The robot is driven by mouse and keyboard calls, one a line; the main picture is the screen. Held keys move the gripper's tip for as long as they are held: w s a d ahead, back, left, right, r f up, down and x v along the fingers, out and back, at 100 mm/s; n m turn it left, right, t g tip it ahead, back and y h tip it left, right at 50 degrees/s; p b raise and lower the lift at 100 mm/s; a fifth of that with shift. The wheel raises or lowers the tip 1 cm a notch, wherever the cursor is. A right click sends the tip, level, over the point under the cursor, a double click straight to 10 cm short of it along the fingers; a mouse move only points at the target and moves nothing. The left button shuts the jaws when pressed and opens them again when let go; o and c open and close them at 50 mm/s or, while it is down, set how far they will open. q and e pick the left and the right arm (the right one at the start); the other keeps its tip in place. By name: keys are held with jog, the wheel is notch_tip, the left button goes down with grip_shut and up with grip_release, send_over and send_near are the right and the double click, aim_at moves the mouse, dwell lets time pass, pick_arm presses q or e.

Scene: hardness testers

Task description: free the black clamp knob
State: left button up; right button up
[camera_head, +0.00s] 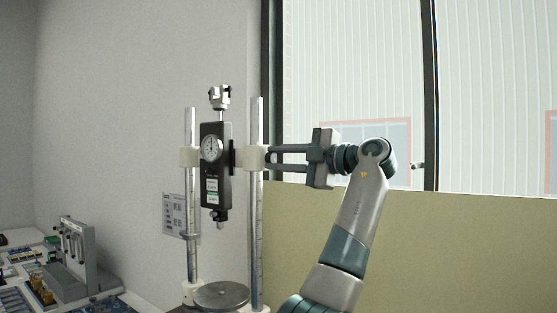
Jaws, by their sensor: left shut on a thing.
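The hardness tester stand has two upright metal posts, with a black gauge body (215,165) and its round dial held between them. A white clamp block (252,158) sits on the right post (256,220). My left gripper (269,158) reaches in from the right, level with this block, its fingertips at the block's right side. It is shut on the black clamp knob there, which the fingers mostly hide. My right gripper is not in view.
A round metal plate (221,295) lies at the stand's base. A grey apparatus (77,255) stands on the bench at the lower left. A printed card (174,214) is behind the left post. A window and a yellowish panel (440,250) are behind my arm.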

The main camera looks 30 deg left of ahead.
pick_arm(q)
jog(key=n, duration=0.4)
jog(key=shift+n, duration=2.3)
jog(key=o, duration=1.1)
jog(key=shift+c, duration=0.2)
jog(key=shift+d+f, duration=0.1)
